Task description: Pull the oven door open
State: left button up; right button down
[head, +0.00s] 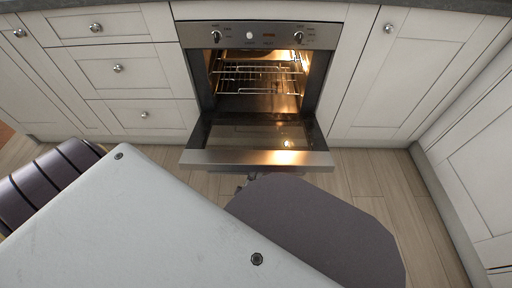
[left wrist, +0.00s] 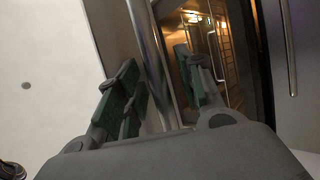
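The oven (head: 258,80) is lit inside. Its door (head: 258,141) is folded down to about level, with the glass facing up and a silver front edge nearest me. My left gripper (left wrist: 157,88) shows in the left wrist view with its two green-padded fingers apart. A silver bar, apparently the door's handle (left wrist: 146,40), runs between the fingers; I cannot tell whether they touch it. In the head view, only a small dark bit of the gripper seems to show under the door's front edge. My right gripper is not in view.
Wire racks (head: 255,75) are in the oven. White drawers (head: 130,70) stand left of it and a white cupboard (head: 395,80) right. More white units (head: 480,150) line the right side. Wooden floor (head: 365,170) is clear to the right of the door.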

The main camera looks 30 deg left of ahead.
aim_at(255, 163)
pick_arm(q)
jog(key=shift+r, duration=0.15)
jog(key=shift+r, duration=4.85)
jog(key=shift+h, duration=0.3)
jog(key=shift+f, duration=0.1)
